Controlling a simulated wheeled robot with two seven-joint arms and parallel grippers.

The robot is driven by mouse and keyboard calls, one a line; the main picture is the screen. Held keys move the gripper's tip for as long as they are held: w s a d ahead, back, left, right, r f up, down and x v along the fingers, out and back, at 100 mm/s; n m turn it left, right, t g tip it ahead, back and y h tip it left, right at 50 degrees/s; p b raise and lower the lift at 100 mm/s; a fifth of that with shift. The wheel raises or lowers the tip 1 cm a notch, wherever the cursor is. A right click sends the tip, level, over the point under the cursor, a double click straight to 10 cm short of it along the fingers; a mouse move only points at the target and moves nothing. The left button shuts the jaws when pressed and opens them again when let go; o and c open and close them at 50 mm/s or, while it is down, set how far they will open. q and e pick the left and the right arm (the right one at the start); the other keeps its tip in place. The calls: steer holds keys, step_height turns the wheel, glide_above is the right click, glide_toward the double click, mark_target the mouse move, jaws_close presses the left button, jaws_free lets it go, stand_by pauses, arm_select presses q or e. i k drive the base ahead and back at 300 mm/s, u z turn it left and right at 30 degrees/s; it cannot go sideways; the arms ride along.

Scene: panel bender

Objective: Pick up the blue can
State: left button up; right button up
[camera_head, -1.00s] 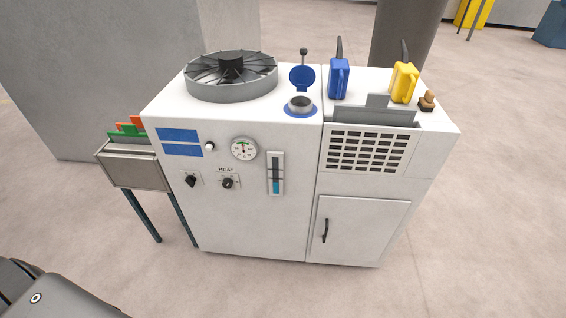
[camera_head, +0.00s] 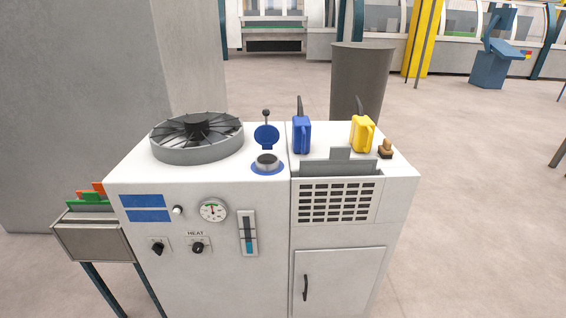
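The blue can (camera_head: 302,136) stands upright on the white top of the machine (camera_head: 256,198), right of the open blue-lidded filler neck (camera_head: 267,161). A dark spout rises from its top and its handle faces toward me. A similar yellow can (camera_head: 362,134) stands to its right on the same top. Neither of my grippers shows in the head view.
A black fan (camera_head: 197,130) sits on the machine's left top. A grey upright plate (camera_head: 339,165) stands in front of the cans, and a small brown-handled item (camera_head: 386,149) lies right of it. A holder (camera_head: 94,240) with coloured sheets stands left.

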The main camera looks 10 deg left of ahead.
mark_target(302, 126)
steer(key=z, duration=1.85)
steer(key=i, duration=2.9)
steer(key=u, duration=2.85)
